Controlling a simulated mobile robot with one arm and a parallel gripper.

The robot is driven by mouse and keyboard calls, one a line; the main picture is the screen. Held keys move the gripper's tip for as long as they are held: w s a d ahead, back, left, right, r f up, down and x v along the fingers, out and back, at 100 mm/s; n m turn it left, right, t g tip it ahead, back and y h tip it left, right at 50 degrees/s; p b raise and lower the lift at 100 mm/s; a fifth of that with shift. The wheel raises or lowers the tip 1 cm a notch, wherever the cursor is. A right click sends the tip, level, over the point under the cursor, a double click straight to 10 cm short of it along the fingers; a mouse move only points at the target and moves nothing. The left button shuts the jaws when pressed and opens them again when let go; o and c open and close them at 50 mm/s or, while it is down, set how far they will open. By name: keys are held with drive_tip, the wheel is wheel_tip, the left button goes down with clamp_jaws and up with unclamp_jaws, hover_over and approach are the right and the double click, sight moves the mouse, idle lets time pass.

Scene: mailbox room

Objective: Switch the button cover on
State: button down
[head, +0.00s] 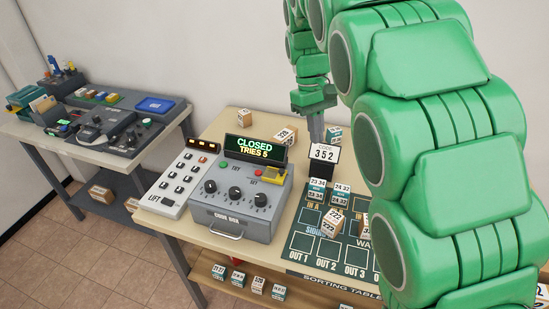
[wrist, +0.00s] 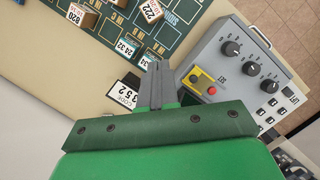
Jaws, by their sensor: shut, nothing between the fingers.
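The code box (head: 232,205) is a grey console with a dark display reading CLOSED, TRIES 5, three black knobs and a front handle. At its upper right, beside the SET label, sits a yellow button cover (head: 272,175). The wrist view shows the yellow cover (wrist: 199,79) with a red button (wrist: 212,90) at its edge; I cannot tell whether the cover is raised or lowered. My gripper (head: 318,142) is shut and empty, right of the code box near the 352 sign. In the wrist view my fingertips (wrist: 158,64) are left of the cover, apart from it.
A sign reading 352 (head: 324,153) stands close to my gripper. A green sorting mat (head: 301,243) with numbered blocks lies right of the box. A lift keypad (head: 178,184) stands on its left. Another table (head: 52,139) holds a dark console and a blue tray.

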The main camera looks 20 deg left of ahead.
sight(281, 162)
drive_tip(key=w+a+f+n, duration=0.2)
drive_tip(key=a, duration=0.5)
drive_tip(key=w+a+f+n, duration=0.1)
drive_tip(key=a+f, duration=0.1)
drive_tip(key=a, duration=0.4)
drive_tip(key=shift+t+h, duration=0.3)
drive_tip(key=shift+x, duration=4.7)
drive_tip(key=shift+a, duration=0.1)
drive_tip(key=shift+s+d+f, duration=0.1)
drive_tip(key=shift+s+d, duration=0.1)
drive_tip(key=shift+d, duration=0.65)
drive_tip(key=shift+d+f, duration=0.1)
drive_tip(key=shift+d, duration=0.1)
